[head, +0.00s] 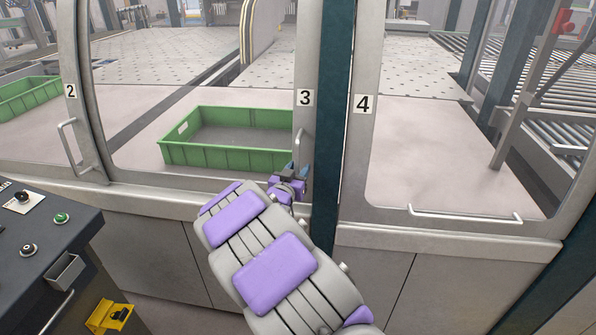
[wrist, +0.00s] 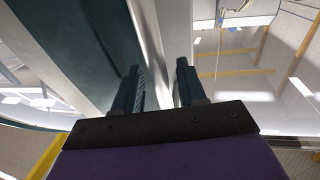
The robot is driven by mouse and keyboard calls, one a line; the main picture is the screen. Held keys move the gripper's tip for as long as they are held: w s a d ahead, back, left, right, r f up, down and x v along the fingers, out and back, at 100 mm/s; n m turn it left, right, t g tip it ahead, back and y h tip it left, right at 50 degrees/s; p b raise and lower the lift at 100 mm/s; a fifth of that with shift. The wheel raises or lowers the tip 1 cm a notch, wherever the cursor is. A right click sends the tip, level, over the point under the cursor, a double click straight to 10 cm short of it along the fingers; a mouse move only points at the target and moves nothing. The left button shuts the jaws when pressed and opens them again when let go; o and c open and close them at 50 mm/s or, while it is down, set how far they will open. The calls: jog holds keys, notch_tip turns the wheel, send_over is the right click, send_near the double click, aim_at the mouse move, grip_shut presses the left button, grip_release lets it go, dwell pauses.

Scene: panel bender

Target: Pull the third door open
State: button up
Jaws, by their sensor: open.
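The third door is a glass panel in a grey frame (head: 307,60), marked 3 on its right upright, and it looks closed. Its vertical grey handle (head: 300,146) is on that upright, below the number. My gripper (head: 298,172) is open at the lower end of this handle, close to the upright. In the wrist view my gripper's two dark fingers (wrist: 160,85) stand apart, with a pale upright strip (wrist: 149,35) showing between and beyond them. I cannot tell whether this strip is the handle or the frame, nor whether the fingers touch it.
A dark teal post (head: 332,120) stands just right of the third door. Door 4 (head: 362,150) has a low horizontal handle; door 2 (head: 85,110) is at the left. A green crate (head: 230,159) sits behind the glass. A control console (head: 40,250) stands at front left.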

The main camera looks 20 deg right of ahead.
jog(key=shift+a, duration=0.5)
jog(key=shift+c, duration=1.8)
jog(key=shift+s+d, duration=0.1)
jog(key=shift+d, duration=0.15)
grip_shut()
jog(key=shift+a+r, duration=0.1)
